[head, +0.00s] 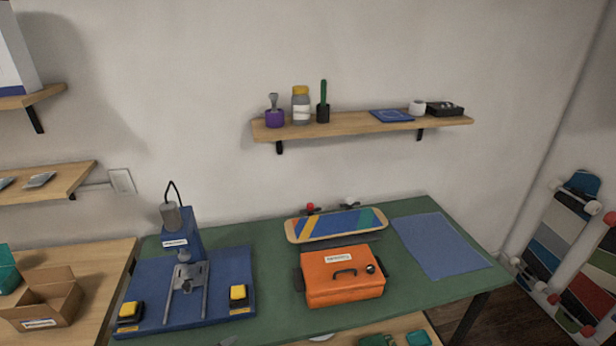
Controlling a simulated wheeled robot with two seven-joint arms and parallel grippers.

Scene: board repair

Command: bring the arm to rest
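Neither of my arms nor grippers shows in the head view. A green-topped workbench (412,285) stands in front of me. On it is a blue press-like machine (180,270) with a grey cylinder on top and two yellow-and-black blocks on its base. An orange case (341,276) with a dark handle and a white label sits at the middle, its lid shut. Behind it a skateboard deck (336,225) with blue, yellow and green stripes lies with red and white wheels showing at its far side.
A blue mat (438,246) lies flat at the bench's right. A wall shelf (355,126) above holds a jar (300,105) and small items. At the left, an open cardboard box (40,303) stands on a wooden table (95,275). A board rack (565,235) stands at the right.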

